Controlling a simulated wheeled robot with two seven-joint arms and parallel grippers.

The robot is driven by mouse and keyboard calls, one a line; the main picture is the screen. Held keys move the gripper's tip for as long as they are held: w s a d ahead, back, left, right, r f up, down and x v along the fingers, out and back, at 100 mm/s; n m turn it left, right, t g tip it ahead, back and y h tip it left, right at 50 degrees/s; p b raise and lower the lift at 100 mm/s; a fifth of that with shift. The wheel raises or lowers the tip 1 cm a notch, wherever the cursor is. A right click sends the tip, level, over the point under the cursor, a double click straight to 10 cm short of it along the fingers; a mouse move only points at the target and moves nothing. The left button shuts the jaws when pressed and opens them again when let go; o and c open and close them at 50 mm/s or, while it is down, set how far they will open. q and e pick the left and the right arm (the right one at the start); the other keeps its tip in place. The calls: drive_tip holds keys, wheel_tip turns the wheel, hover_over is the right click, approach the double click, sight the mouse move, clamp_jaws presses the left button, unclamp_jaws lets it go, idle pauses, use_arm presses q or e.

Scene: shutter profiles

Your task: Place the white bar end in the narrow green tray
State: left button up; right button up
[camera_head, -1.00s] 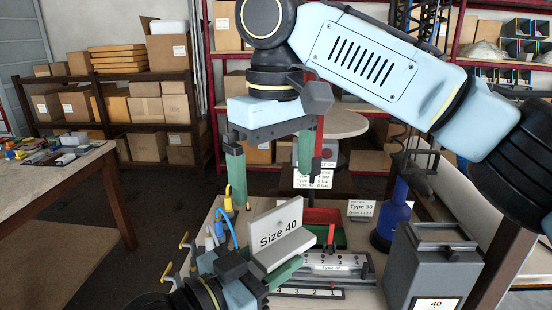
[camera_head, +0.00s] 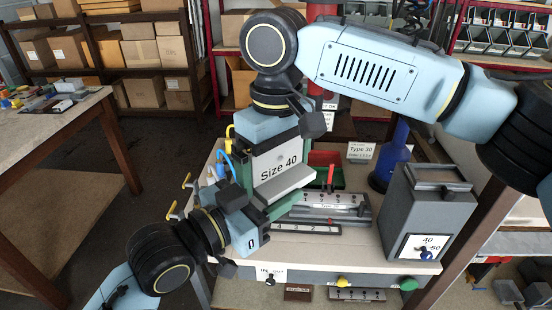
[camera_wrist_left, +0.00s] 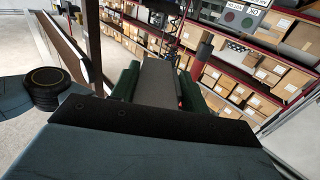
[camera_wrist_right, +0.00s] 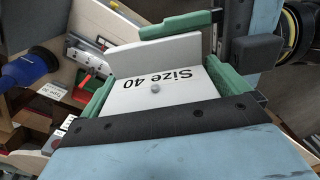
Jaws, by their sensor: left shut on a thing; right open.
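A white L-shaped piece marked "Size 40" (camera_head: 282,163) stands over the near left of the workbench. My left gripper (camera_head: 278,207) is shut on its lower flange; in the left wrist view the piece (camera_wrist_left: 158,82) lies between the green fingers and looks dark. My right gripper (camera_head: 276,140) is open above it. In the right wrist view the green fingers stand on either side of the labelled plate (camera_wrist_right: 160,88). A green tray (camera_head: 334,180) lies behind the piece, beside a red one, partly hidden. I cannot tell whether this piece is the white bar end.
A grey fixture with numbered marks (camera_head: 330,207) lies right of the piece. A grey bin (camera_head: 425,215) and a blue bottle-like object (camera_head: 389,160) stand further right. A "Type 30" card (camera_head: 361,152) stands behind. A side table (camera_head: 60,130) is at left.

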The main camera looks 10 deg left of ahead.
drive_tip(key=c, duration=0.6)
use_arm(q)
drive_tip(key=o, duration=1.1)
use_arm(e)
drive_tip(key=shift+c, duration=1)
use_arm(q)
drive_tip(key=shift+o, duration=0.2)
